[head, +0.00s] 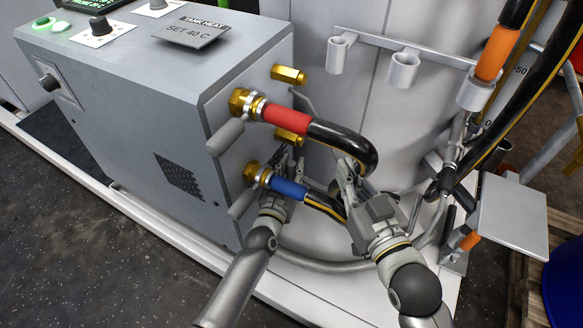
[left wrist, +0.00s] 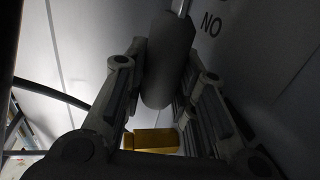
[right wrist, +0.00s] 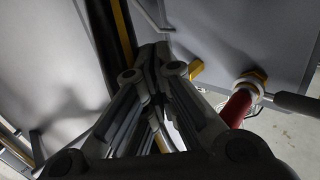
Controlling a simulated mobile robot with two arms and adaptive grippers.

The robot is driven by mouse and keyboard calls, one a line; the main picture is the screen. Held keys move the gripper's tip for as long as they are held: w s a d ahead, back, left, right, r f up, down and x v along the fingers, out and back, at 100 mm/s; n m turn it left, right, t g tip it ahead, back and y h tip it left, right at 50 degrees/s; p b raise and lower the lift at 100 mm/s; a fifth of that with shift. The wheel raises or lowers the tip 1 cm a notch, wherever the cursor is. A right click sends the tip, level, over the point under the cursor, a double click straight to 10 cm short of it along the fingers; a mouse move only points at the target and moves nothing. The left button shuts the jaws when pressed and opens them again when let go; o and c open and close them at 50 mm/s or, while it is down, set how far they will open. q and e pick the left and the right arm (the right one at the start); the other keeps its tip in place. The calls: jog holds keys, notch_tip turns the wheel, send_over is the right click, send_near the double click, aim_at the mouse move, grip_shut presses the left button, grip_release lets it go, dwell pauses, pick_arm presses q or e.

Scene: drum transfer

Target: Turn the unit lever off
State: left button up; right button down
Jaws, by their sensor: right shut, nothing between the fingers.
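The grey unit (head: 150,90) fills the left of the head view. The left wrist view shows a dark grey lever handle (left wrist: 168,65) on a metal stem, beside upside-down "ON" lettering. My left gripper (head: 287,160) has its fingers closed in on both sides of this handle, which shows between them in the left wrist view. In the head view that handle is hidden. Two other grey handles stick out near the red hose (head: 225,137) and the blue hose (head: 243,203). My right gripper (head: 347,170) is shut and empty, beside the bend of the black hose.
A red-sleeved hose (head: 287,118) and a blue-sleeved hose (head: 288,188) leave brass fittings on the unit. Free brass stubs (head: 289,75) are near. A rail with grey holders (head: 403,68) stands at the back right. A grey plate (head: 512,212) is at the right.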

pick_arm(q)
grip_shut()
